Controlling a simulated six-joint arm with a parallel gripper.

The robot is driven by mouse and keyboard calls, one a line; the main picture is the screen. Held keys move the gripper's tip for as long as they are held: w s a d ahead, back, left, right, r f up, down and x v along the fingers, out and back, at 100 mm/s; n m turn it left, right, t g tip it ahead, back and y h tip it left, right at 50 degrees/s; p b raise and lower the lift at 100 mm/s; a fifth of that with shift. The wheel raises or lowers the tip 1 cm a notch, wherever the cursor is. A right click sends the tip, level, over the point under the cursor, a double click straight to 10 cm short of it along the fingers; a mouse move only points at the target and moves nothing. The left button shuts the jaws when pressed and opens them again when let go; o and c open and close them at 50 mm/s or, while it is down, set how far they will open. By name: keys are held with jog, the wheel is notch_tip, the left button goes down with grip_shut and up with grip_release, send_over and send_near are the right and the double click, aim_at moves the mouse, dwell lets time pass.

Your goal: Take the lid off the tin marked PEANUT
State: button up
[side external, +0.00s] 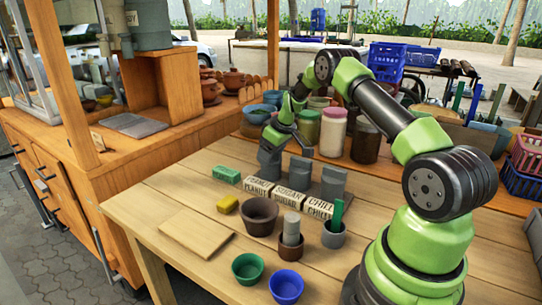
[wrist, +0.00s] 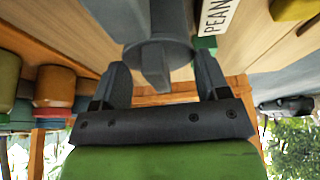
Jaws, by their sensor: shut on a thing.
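The PEANUT tin is a grey tin behind a white card marked PEANUT (side external: 257,190), first in a row of three. In the wrist view the grey tin (wrist: 155,15) carries its lid (wrist: 158,50), with a knob facing my gripper (wrist: 158,78). My gripper's fingers are on either side of the lid and shut on it. No gap shows between lid and tin. In the side view my gripper (side external: 270,150) is over this tin and hides its top.
The tins behind the SUGAR card (side external: 291,196) and CHILI card (side external: 318,208) stand close to the right. Jars (side external: 332,132) stand behind.

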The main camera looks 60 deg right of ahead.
jog(key=r, duration=0.9)
jog(key=shift+w+a, duration=0.1)
jog(key=shift+a, duration=0.15)
jog(key=w+a+f+n+g+y, duration=0.1)
jog(key=a+f+n+y, duration=0.1)
jog(key=a+n, duration=0.45)
jog(key=w+a+f+n+g+y, duration=0.1)
jog(key=a+f+n, duration=0.2)
jog(key=a, duration=0.6)
jog(key=n+g+y, duration=0.1)
jog(key=n+g, duration=0.1)
jog(key=n, duration=0.5)
send_near(202, 240)
jog(key=shift+w+a+m, duration=0.15)
jog(key=shift+a+m, duration=0.1)
jog(key=shift+a, duration=0.5)
jog(key=shift+a+f+y, duration=0.15)
jog(key=shift+a+y, duration=0.1)
jog(key=shift+y, duration=0.05)
jog(key=shift+f, duration=2.75)
jog(key=o, duration=1)
